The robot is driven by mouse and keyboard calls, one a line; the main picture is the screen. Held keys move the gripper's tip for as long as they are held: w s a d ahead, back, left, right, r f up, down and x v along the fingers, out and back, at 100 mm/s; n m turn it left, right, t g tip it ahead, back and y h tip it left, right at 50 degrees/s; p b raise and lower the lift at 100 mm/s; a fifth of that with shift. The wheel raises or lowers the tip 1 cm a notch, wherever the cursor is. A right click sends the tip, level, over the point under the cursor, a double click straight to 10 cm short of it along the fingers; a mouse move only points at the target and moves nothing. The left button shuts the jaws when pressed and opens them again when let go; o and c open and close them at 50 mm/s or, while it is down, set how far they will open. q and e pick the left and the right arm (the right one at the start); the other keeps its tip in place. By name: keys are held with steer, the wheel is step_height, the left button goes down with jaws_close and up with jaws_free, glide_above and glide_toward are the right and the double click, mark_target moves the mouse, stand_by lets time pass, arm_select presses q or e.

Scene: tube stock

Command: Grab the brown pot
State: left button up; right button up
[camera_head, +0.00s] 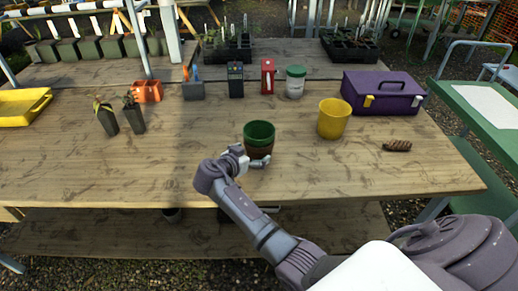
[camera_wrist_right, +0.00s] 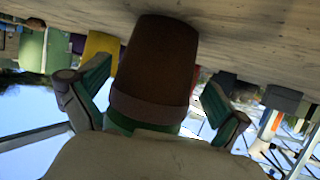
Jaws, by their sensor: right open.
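The brown pot (camera_head: 259,151) stands on the wooden table near its front edge, with a green pot (camera_head: 259,130) nested in its top. In the right wrist view, which is upside down, the brown pot (camera_wrist_right: 157,60) fills the middle, and the green pot (camera_wrist_right: 140,127) shows below its rim. My right gripper (camera_head: 253,158) is at the near side of the brown pot. Its fingers (camera_wrist_right: 157,85) are spread, one on each side of the pot, with gaps visible. The gripper hides part of the brown pot in the head view. My left gripper is not in view.
A yellow pot (camera_head: 334,118) and a brush-like object (camera_head: 397,146) are to the right. A purple toolbox (camera_head: 382,94), white jar (camera_head: 295,82) and red box (camera_head: 268,76) stand behind. Two dark plant pots (camera_head: 107,119) are at the left. The table between is clear.

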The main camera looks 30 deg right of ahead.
steer(key=x, duration=0.4)
steer(key=shift+r+p, duration=0.1)
steer(key=shift+p, duration=0.3)
steer(key=shift+d+f, duration=0.2)
steer(key=shift+r, duration=0.1)
steer(key=shift+c, duration=0.7)
steer(key=c, duration=0.7)
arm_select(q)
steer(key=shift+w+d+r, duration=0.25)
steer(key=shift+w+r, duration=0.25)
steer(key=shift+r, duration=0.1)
